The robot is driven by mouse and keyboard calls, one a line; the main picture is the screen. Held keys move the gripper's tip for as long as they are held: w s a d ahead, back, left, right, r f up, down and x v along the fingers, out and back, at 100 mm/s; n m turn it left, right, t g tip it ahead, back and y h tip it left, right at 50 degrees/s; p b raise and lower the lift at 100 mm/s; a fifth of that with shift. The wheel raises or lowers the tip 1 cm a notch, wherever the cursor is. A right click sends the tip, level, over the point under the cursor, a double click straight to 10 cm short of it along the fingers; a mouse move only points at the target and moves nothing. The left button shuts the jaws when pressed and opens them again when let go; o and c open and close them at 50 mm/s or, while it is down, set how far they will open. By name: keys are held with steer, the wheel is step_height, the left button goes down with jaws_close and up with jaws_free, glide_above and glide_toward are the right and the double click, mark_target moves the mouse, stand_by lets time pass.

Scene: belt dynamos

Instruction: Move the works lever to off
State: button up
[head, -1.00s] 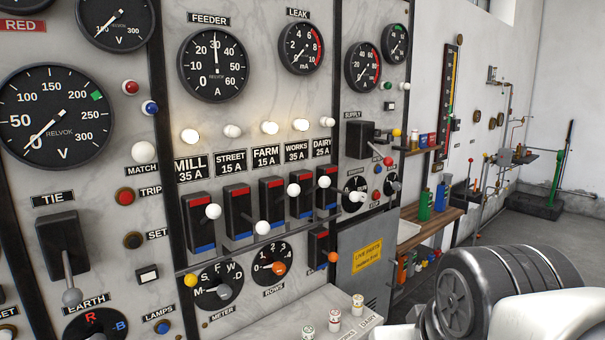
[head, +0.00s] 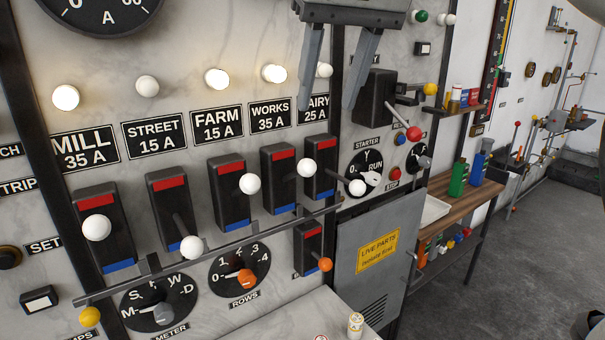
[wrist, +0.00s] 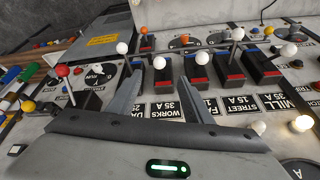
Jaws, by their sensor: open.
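The works lever (head: 307,168) is a white ball on a short arm from a black switch box with a red band above and blue below, under the WORKS 35 A plate (head: 270,115). Its ball stands raised, level with the red end, and the lamp above (head: 274,73) is lit. My gripper (head: 328,105) is open and empty, fingers pointing down, above and in front of the dairy plate, partly hiding it. In the upside-down wrist view, the works ball (wrist: 159,62) shows between the fingertips, apart from both.
The farm ball (head: 250,184) is close on the left, also raised. The dairy ball (head: 357,187) is close on the right, lower. The street ball (head: 192,247) is low. A rail (head: 220,250) runs below the switches. The red-knobbed supply lever (head: 413,133) juts out at right.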

mark_target(309, 162)
steer(key=b+x, duration=0.1)
steer(key=x, duration=1)
steer(key=w+b+x, duration=0.1)
steer(key=x, duration=0.5)
steer(key=shift+a+r+b, duration=0.2)
steer(key=shift+b, duration=0.1)
jaws_close()
